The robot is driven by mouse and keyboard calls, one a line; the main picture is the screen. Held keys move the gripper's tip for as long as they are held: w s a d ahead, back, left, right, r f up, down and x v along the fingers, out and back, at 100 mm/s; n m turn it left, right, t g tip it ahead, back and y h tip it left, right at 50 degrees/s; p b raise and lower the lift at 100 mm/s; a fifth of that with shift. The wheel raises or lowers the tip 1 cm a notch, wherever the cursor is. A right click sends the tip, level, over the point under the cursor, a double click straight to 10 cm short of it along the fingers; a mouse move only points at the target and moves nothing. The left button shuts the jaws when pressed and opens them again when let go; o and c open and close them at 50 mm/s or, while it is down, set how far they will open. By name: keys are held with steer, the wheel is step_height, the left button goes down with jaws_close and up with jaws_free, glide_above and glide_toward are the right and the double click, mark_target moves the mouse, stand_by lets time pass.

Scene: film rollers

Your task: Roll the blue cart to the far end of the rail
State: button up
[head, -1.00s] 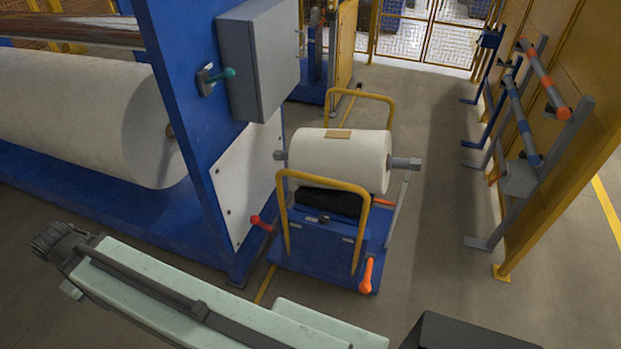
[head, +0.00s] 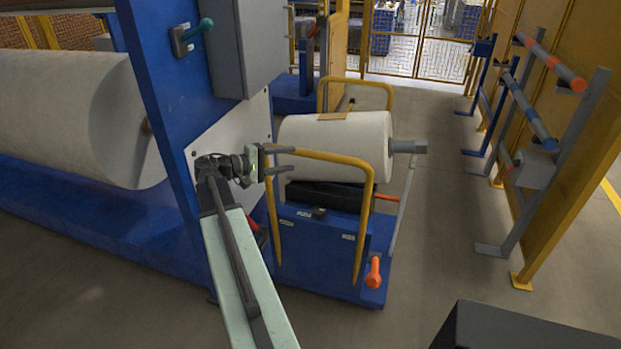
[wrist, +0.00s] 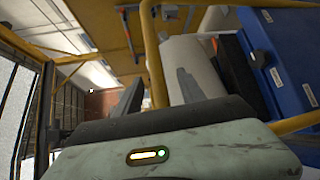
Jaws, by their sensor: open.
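The blue cart (head: 335,240) stands on the floor beside the blue machine frame and carries a white roll (head: 345,143). Its near yellow handle (head: 368,205) faces me, and a second yellow handle (head: 388,95) is at its far side. My gripper (head: 292,160) is open at the upper left corner of the near handle. In the wrist view the yellow bar (wrist: 152,50) shows between my two fingers; I cannot tell whether they touch it.
The blue machine frame (head: 160,90) with a grey box (head: 245,45) stands close on the left. A rack with rollers (head: 530,110) and a yellow wall are on the right. Bare floor (head: 440,200) lies between cart and rack. A yellow mesh fence (head: 415,50) closes the back.

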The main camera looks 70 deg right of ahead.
mark_target(306, 156)
steer(key=shift+s+d+r+g, duration=0.25)
steer(key=shift+s+d+g, duration=0.1)
steer(key=shift+s, duration=0.1)
steer(key=x, duration=0.7)
steer(key=shift+s+d+f+b, duration=0.15)
steer(key=shift+d+b, duration=0.15)
steer(key=shift+b, duration=0.05)
jaws_close()
steer(key=shift+a, duration=0.15)
stand_by(0.6)
